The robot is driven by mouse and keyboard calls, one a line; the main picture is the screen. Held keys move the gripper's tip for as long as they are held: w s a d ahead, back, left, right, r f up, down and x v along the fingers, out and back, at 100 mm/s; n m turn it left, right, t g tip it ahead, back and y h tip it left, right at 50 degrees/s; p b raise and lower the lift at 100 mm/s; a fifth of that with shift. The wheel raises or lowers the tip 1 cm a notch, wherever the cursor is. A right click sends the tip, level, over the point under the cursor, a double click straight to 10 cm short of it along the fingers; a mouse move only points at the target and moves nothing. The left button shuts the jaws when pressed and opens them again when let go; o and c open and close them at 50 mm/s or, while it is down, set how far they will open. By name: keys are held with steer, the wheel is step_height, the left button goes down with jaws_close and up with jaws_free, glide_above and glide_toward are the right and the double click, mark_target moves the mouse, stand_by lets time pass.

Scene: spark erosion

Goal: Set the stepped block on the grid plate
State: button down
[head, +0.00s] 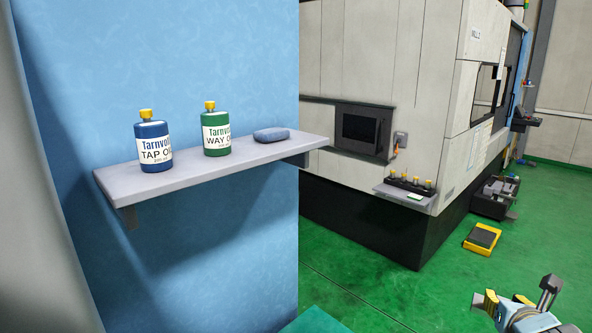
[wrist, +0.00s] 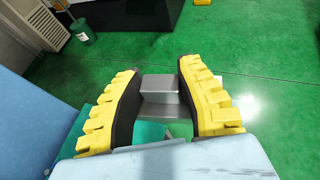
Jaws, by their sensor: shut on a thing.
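My gripper (wrist: 160,80) has two yellow ribbed fingers with black inner pads. They are shut on the stepped block (wrist: 160,97), a grey block with a raised part and a lower step, seen between the pads in the wrist view. Below it lie a teal surface (wrist: 149,133) and green floor. In the head view my gripper (head: 506,304) is at the bottom right, above the floor, partly cut off; the block is hard to make out there. I cannot identify the grid plate in either view.
A large pale machine (head: 400,100) stands behind. A yellow-edged black item (head: 482,238) lies on open green floor.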

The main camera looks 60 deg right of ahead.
step_height(320, 180, up, 18)
steer(key=p, duration=1.7)
steer(key=shift+w+f, duration=0.1)
steer(key=shift+f, duration=0.05)
